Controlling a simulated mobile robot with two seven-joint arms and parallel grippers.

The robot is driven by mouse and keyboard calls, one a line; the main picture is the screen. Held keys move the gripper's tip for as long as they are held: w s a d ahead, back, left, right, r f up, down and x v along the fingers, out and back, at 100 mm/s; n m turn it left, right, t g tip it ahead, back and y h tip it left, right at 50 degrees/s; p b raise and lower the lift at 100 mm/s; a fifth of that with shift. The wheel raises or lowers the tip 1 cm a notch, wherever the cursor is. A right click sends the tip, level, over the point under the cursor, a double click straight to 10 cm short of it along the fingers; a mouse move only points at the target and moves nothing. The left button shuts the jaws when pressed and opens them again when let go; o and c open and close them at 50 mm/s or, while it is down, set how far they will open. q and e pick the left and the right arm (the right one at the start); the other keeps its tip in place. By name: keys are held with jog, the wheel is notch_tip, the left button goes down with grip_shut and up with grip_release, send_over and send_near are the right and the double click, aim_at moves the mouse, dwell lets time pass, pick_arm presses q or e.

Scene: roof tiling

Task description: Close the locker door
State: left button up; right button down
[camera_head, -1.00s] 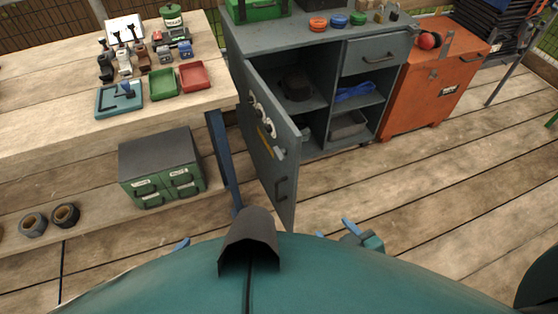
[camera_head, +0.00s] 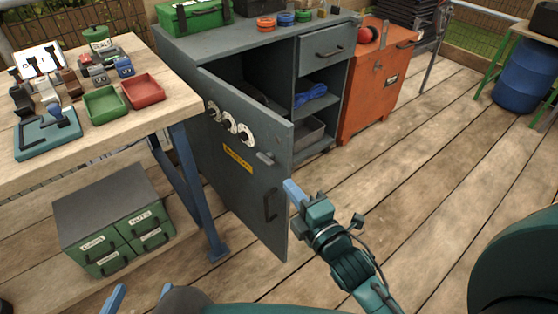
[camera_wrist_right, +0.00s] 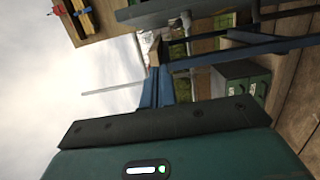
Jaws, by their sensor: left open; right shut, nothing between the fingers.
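The grey locker door (camera_head: 232,160) stands open in the head view, swung out from the left side of the grey locker (camera_head: 188,43). It has round white dials (camera_head: 229,124), a yellow label (camera_head: 238,158), a small latch and a dark pull handle (camera_head: 271,205). My right gripper (camera_head: 292,190) is shut and empty. Its blue fingertips overlap the door's free edge near the handle; I cannot tell whether they touch. My left gripper (camera_head: 113,298) is open at the bottom left, mostly cut off and away from the door.
A wooden workbench (camera_head: 172,106) with trays and tools stands left of the door, its blue leg (camera_head: 203,190) close by. An orange cabinet (camera_head: 372,85) stands right of the locker.

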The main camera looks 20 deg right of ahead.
aim_at(286, 154)
jog(key=shift+w+d+b, duration=0.2)
jog(key=shift+w+d, duration=0.1)
jog(key=shift+w, duration=1.5)
jog(key=shift+w+d+b, duration=0.25)
jog(key=shift+w+d, duration=0.1)
jog(key=shift+w, duration=1.5)
jog(key=shift+w+d+b, duration=0.2)
jog(key=shift+w+d, duration=0.1)
jog(key=shift+w, duration=1.5)
jog(key=shift+d, duration=0.1)
